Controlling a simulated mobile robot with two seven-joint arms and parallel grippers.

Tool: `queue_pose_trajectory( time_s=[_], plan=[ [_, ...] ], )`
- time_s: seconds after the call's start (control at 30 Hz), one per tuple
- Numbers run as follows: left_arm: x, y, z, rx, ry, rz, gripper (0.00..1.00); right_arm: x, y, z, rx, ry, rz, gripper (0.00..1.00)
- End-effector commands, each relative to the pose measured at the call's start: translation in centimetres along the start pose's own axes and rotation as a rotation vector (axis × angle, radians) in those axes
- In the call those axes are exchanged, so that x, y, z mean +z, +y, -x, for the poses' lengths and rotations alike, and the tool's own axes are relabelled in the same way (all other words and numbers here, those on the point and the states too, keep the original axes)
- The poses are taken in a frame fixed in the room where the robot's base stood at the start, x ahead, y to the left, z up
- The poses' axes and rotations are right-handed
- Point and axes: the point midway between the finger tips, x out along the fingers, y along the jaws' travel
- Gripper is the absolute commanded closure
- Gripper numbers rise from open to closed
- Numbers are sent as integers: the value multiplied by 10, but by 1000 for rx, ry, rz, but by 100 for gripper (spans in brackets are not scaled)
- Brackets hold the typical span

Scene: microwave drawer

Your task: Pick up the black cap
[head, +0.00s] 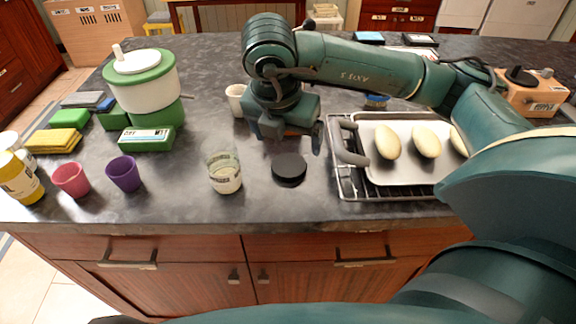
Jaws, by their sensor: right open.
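The black cap (289,167) is a flat round disc lying on the dark grey countertop (265,208), right of a glass and left of the baking tray. My right gripper (290,142) comes in from the right and points down, just behind and above the cap. It is open, and nothing shows between its fingers. One finger shows at the right; the rest is partly hidden by the gripper body. The cap is apart from the gripper as far as I can tell. My left gripper is not in view.
A glass (223,172) stands close left of the cap. The oven rack with a metal tray (400,175) of pale loaves is close right. Purple (123,174) and pink cups (71,180) stand further left. The counter in front of the cap is clear.

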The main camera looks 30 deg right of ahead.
Motion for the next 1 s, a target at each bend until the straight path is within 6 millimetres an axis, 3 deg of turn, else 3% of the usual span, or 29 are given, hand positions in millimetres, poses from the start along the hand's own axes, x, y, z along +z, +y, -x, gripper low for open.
queue_pose_trajectory(
  time_s=[0.13,0.47,0.63,1.0],
  plan=[
    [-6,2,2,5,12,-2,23,0,0,-24,-2,2,0,13],
    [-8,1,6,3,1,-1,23,-2,4,-54,-3,3,2,13],
    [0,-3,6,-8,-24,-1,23,-4,6,-79,-2,3,2,13],
    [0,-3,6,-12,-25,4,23,-4,7,-88,2,2,3,16]
  ],
)
